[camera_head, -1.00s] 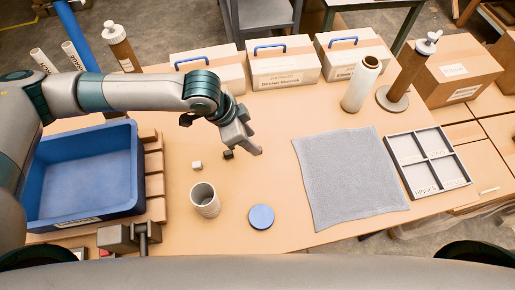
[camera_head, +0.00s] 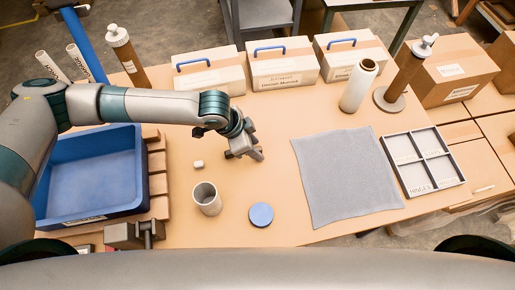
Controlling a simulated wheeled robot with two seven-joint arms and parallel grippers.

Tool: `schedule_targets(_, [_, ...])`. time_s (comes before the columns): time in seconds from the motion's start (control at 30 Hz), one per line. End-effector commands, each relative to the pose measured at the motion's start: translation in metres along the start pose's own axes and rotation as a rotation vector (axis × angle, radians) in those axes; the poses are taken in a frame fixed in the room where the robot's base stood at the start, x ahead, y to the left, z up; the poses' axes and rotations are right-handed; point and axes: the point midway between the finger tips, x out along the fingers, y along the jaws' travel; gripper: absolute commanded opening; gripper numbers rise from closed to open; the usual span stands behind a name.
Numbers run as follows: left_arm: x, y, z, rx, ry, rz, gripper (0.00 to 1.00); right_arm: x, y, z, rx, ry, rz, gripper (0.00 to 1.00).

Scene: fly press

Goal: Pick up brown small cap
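No brown small cap shows clearly now; the gripper may hide it. My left gripper (camera_head: 246,155) reaches down over the table, just right of a small white piece (camera_head: 198,164). Its two fingertips appear apart, low near the tabletop, and I see nothing between them. Whether they touch anything is too small to tell. My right gripper is not in view.
A grey cup (camera_head: 207,199) and a blue disc (camera_head: 261,214) stand in front of the gripper. A blue bin (camera_head: 90,173) is at left, a grey cloth (camera_head: 345,180) and a divided tray (camera_head: 424,160) at right. Labelled boxes (camera_head: 283,68) line the back.

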Motion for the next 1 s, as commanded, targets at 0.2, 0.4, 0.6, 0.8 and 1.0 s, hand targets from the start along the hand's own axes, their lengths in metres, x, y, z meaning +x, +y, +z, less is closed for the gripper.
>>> schedule_targets(0.2, [0.000,0.000,0.000,0.000,0.000,0.000,0.06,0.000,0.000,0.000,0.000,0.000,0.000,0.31])
schedule_targets(0.4, [0.000,0.000,0.000,0.000,0.000,0.000,0.00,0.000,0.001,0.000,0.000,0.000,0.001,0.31])
schedule_targets(0.6, [-0.001,0.000,0.000,0.000,0.000,0.000,0.00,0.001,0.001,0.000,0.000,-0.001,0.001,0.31])
schedule_targets(0.8, [-0.010,0.000,-0.005,0.000,0.002,0.000,0.00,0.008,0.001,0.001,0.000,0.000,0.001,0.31])
schedule_targets(1.0, [-0.036,-0.001,-0.016,0.004,0.004,-0.002,0.00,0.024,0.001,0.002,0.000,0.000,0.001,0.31])
